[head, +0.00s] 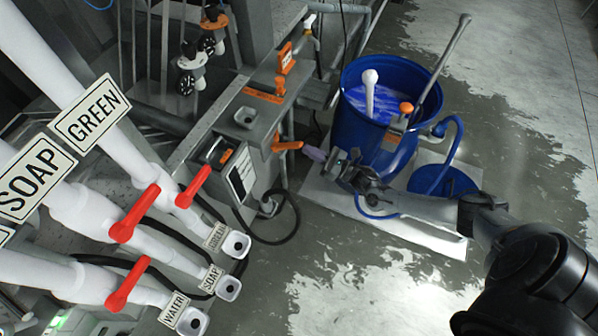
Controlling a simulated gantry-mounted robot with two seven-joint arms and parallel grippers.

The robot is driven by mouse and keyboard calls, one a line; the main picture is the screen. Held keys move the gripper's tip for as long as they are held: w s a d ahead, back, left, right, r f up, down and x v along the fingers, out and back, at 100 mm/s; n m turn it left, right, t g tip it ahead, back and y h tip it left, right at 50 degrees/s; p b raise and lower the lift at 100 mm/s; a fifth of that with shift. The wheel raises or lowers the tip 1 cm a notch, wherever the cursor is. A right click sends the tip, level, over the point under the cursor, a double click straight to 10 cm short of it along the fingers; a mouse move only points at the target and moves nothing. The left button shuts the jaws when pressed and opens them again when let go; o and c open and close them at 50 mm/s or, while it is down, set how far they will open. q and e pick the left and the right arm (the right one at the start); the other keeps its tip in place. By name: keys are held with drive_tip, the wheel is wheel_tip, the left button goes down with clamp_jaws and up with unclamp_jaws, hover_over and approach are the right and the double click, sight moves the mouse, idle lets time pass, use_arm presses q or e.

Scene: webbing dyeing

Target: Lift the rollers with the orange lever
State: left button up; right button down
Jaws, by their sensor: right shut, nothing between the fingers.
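An orange lever (287,146) sticks out to the right from the side of the grey machine, below its top. My right gripper (341,166) is shut and empty, a short way to the right of the lever. A small pale lilac piece (315,153) shows between the lever and the gripper; I cannot tell what it belongs to, or whether anything touches the lever. Other orange parts sit on the machine top: an upright one (285,60) and a flat one (264,95). I cannot clearly make out the rollers. My left gripper is out of view.
A blue barrel (352,120) with blue liquid stands behind my right gripper, with a blue hose (460,150) and a blue lid (440,181) beside it. White pipes with red valve handles (133,213) fill the left. Wet floor lies open at the lower middle.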

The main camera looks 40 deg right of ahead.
drive_tip(key=f+b+v, duration=0.1)
drive_tip(key=b+v, duration=0.2)
drive_tip(key=v, duration=1)
drive_tip(key=shift+w+f, duration=0.25)
drive_tip(key=shift+f, duration=0.15)
